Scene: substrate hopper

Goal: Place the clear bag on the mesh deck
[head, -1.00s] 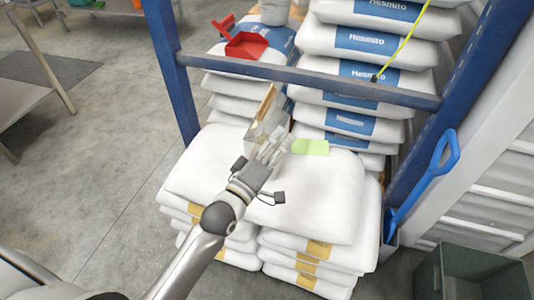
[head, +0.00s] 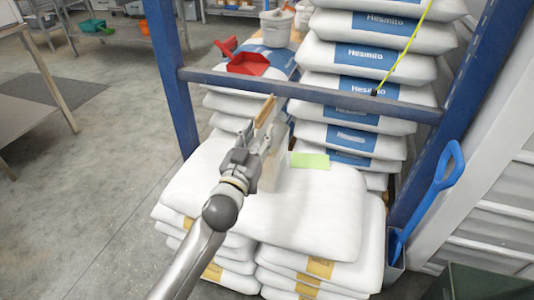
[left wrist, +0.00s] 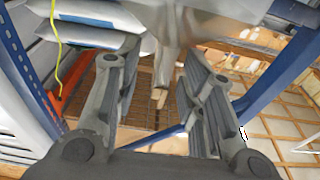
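The clear bag (head: 268,165) is a pale, see-through upright shape with a brown edge at its top, in front of the white sacks. My left gripper (head: 246,155) is at its left side. In the left wrist view the bag (left wrist: 168,50) shows blurred between the fingertips, and the gripper (left wrist: 160,60) appears shut on it with the fingers held apart by it. A brown grid surface (left wrist: 140,95) shows behind the fingers; I cannot tell for sure whether it is the mesh deck. My right gripper is not in view.
A low pile of white sacks (head: 310,205) lies below, with a green note (head: 310,160). A red scoop (head: 247,62) and a blue shovel (head: 440,180) are nearby.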

